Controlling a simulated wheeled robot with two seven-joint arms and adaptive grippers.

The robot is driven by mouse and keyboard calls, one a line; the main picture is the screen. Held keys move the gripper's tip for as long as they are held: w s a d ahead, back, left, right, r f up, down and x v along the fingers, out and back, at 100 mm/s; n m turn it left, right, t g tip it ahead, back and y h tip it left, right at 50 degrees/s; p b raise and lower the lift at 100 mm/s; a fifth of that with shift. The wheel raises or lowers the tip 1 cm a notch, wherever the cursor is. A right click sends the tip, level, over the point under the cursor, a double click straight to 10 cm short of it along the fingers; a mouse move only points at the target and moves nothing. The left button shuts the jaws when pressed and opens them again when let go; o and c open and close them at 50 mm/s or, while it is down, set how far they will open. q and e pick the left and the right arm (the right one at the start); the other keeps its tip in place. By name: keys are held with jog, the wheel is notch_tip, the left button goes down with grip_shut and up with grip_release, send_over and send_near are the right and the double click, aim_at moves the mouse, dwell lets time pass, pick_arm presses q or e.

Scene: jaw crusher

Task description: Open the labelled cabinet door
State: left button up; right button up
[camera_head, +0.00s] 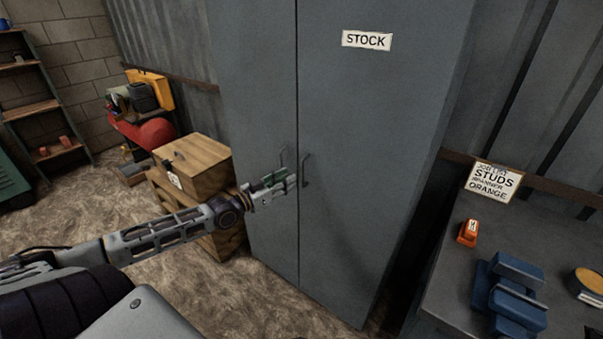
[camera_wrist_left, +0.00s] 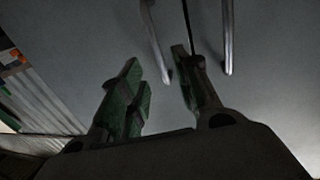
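A tall grey cabinet has two doors, and the right door (camera_head: 365,130) carries a white STOCK label (camera_head: 367,40). Its handle (camera_head: 306,170) is a dark vertical bar near the centre seam. The left door (camera_head: 258,90) has a similar handle (camera_head: 282,158). My left gripper (camera_head: 288,180) is in front of the doors, just below the left door's handle and left of the labelled door's handle. In the left wrist view its green-padded fingers (camera_wrist_left: 160,90) are apart with nothing between them. Two handle bars (camera_wrist_left: 228,38) show beyond the fingers. My right gripper is not in view.
A workbench (camera_head: 455,270) at the right holds a blue vise-like object (camera_head: 510,290), an orange item (camera_head: 468,233) and a job card (camera_head: 493,181). Open floor (camera_head: 270,305) lies in front of the cabinet.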

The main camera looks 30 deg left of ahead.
pick_arm(q)
send_over(301, 187)
jog(key=shift+w+a+b, duration=0.1)
jog(key=shift+w+b, duration=0.15)
jog(key=shift+b, duration=0.25)
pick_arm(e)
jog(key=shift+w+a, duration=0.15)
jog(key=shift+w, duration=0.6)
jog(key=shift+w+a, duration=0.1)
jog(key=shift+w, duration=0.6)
pick_arm(q)
jog(key=shift+c, duration=0.4)
grip_shut()
